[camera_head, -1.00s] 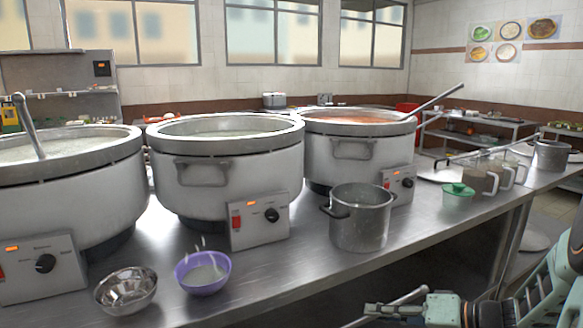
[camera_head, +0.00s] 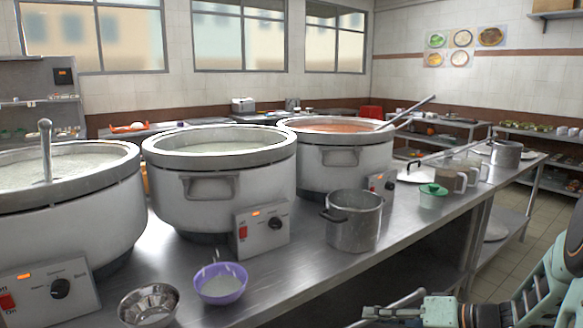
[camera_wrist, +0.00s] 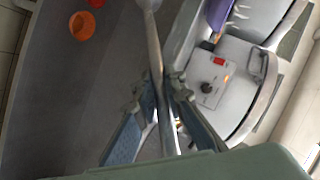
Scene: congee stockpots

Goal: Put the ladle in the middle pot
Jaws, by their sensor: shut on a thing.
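The middle pot (camera_head: 216,188) is a large white stockpot with a grey rim, open on top, with pale congee inside. It stands between the left pot (camera_head: 70,215) and the right pot (camera_head: 345,160). My gripper (camera_head: 405,312) is low at the bottom right, in front of the counter and well away from the middle pot. In the wrist view my gripper (camera_wrist: 165,92) is shut on the handle of a metal ladle (camera_wrist: 154,45). The ladle's far end is cut off at the top edge there. Only a short piece of the handle shows in the head view.
A small steel pot (camera_head: 353,220), a purple bowl (camera_head: 220,284) and a steel bowl (camera_head: 148,304) stand in front of the big pots. Other ladles stand in the left and right pots. A green-lidded tub (camera_head: 433,196) and jugs are farther right. Bare counter lies between.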

